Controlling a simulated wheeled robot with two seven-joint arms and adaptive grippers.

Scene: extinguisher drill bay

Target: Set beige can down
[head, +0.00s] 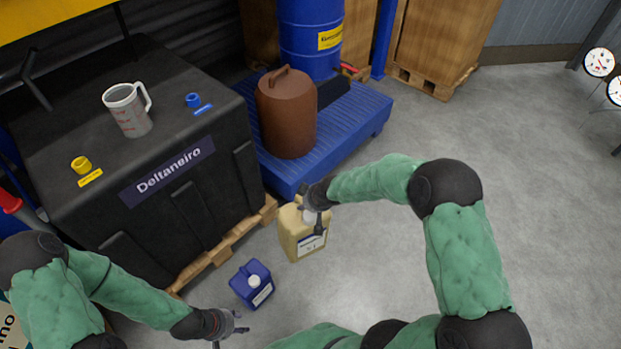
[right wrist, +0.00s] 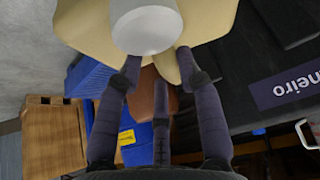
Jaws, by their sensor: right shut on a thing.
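The beige can (head: 303,242), with a white cap and a label, is upright beside the black tank's pallet. I cannot tell whether its base touches the floor. My right gripper (head: 318,217) is at its top. In the right wrist view the can (right wrist: 218,18) and its white cap (right wrist: 147,25) fill the top, with the right gripper's fingers (right wrist: 158,75) shut on it; the exact contact is partly hidden. My left gripper (head: 232,335) is open and empty, low in the head view, just below a small blue can (head: 251,284).
A black tank (head: 160,215) on a wooden pallet (head: 225,243) holds a measuring jug (head: 127,112). A blue spill pallet (head: 350,135) behind the beige can bears a brown can (head: 287,115) and a blue drum (head: 310,35). Grey floor (head: 550,170) at right is clear.

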